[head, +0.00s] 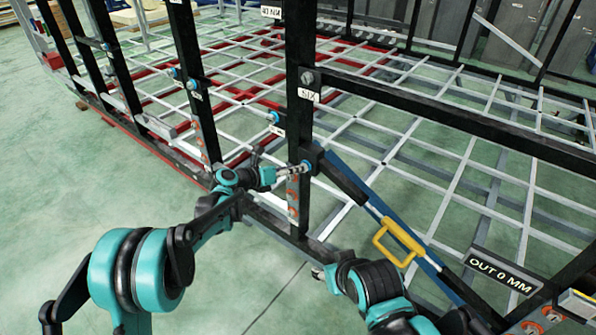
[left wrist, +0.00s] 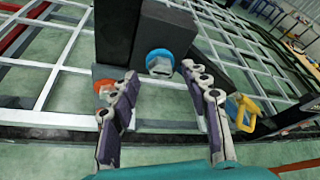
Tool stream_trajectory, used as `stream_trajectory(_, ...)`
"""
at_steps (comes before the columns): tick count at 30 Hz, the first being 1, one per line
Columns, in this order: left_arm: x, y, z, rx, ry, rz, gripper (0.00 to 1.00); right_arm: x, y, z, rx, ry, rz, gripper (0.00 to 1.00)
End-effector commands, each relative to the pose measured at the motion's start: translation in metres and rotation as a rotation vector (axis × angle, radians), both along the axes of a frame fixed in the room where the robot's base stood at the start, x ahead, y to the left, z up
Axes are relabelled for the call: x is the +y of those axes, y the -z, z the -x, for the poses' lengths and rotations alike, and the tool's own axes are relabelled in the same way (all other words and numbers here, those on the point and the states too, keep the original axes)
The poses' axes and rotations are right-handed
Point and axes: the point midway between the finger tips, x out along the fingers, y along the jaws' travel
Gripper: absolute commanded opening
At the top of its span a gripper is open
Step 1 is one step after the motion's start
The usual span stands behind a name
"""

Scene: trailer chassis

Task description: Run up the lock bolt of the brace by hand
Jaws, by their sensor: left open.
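The lock bolt (head: 306,166), with a blue collar, sits on the black block at the upper end of the diagonal brace (head: 345,180), against a black post. In the left wrist view the lock bolt (left wrist: 160,63) shows a grey head inside the blue ring. My left gripper (head: 290,171) is at the bolt; in the left wrist view its fingers (left wrist: 160,74) are open, one on each side below the bolt, with nothing between them. The brace carries a yellow handle (head: 398,243). My right gripper (head: 318,272) is low at the centre, mostly hidden by its own wrist.
Black posts (head: 190,85) with blue-collared bolts and tags stand along the frame. A black rail (head: 450,115) runs right from the near post. An "OUT 0 MM" sign (head: 501,270) is at lower right. The green floor (head: 70,170) at left is clear.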

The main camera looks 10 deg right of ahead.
Motion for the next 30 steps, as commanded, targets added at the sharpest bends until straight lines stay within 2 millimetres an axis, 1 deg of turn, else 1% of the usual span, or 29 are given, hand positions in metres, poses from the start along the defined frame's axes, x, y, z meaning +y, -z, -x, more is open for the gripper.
stream_trajectory(1, -0.007, 0.005, -0.003, -0.001, 0.002, -0.001, 0.47, 0.000, 0.005, 0.000, 0.000, 0.000, 0.000, 0.47)
stream_trajectory(3, -0.015, 0.008, -0.007, -0.001, 0.002, -0.001, 0.47, 0.000, 0.007, 0.000, 0.000, 0.000, 0.000, 0.47)
stream_trajectory(6, -0.021, 0.009, -0.010, -0.001, 0.001, -0.002, 0.47, 0.000, 0.009, 0.000, 0.000, 0.000, 0.000, 0.47)
stream_trajectory(15, -0.024, 0.009, -0.012, -0.002, 0.000, -0.001, 0.47, 0.000, 0.009, 0.000, 0.000, 0.000, 0.000, 0.47)
stream_trajectory(16, -0.024, 0.009, -0.012, -0.002, 0.000, -0.001, 0.44, 0.000, 0.009, 0.000, 0.000, 0.000, 0.000, 0.47)
stream_trajectory(21, -0.024, 0.009, -0.012, -0.002, 0.000, -0.001, 0.00, 0.000, 0.009, 0.000, 0.000, 0.000, 0.000, 0.47)
stream_trajectory(30, -0.024, 0.009, -0.012, -0.014, 0.000, -0.011, 0.00, 0.000, 0.008, 0.000, 0.000, 0.000, 0.000, 0.47)
